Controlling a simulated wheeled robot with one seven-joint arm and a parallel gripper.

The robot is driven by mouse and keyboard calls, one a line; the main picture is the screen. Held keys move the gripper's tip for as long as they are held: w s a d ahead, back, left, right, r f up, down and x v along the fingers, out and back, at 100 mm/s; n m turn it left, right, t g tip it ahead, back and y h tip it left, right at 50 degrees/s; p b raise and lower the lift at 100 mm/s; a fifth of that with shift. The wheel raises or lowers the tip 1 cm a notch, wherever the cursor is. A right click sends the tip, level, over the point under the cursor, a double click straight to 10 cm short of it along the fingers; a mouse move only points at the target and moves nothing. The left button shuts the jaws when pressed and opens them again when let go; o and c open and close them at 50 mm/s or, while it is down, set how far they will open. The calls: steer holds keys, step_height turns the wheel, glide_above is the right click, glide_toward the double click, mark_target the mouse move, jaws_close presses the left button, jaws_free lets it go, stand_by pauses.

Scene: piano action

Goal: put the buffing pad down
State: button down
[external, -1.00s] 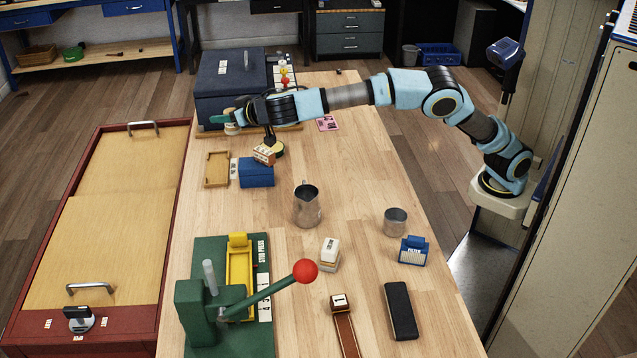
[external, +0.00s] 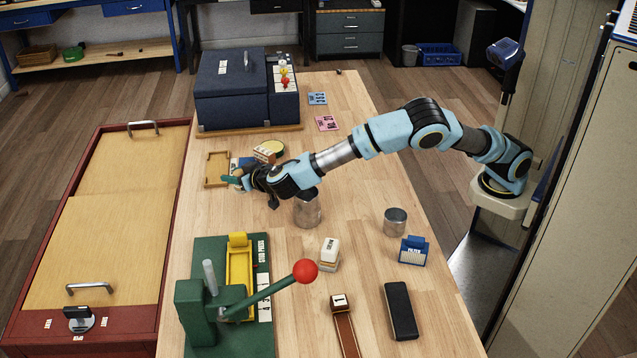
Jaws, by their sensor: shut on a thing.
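The buffing pad (external: 230,180) shows as a small green piece at the tip of my gripper (external: 241,178). My gripper is shut on it and hides part of it. The pad is beside the right front corner of the small wooden tray (external: 207,169), in the picture. Its exact height above the table cannot be told. My gripper and wrist cover most of the blue box and its white label strip.
A round yellow-topped tin (external: 272,148) and a small block with pegs (external: 264,155) are just behind my gripper. The dark blue case (external: 232,95) is at the back; the green press (external: 205,310) is in front.

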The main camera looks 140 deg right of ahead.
mark_target(240, 211)
step_height(240, 211, down, 9)
steer(key=shift+f+p, duration=0.1)
steer(key=shift+p, duration=1)
steer(key=shift+f, duration=0.15)
steer(key=shift+f+b, duration=0.15)
steer(key=shift+b, duration=0.15)
steer(key=shift+c, duration=1.9)
jaws_free()
steer(key=shift+r, duration=0.2)
steer(key=b+v, duration=0.2)
steer(key=v, duration=0.9)
steer(key=shift+a+r, duration=0.2)
steer(key=shift+a, duration=0.25)
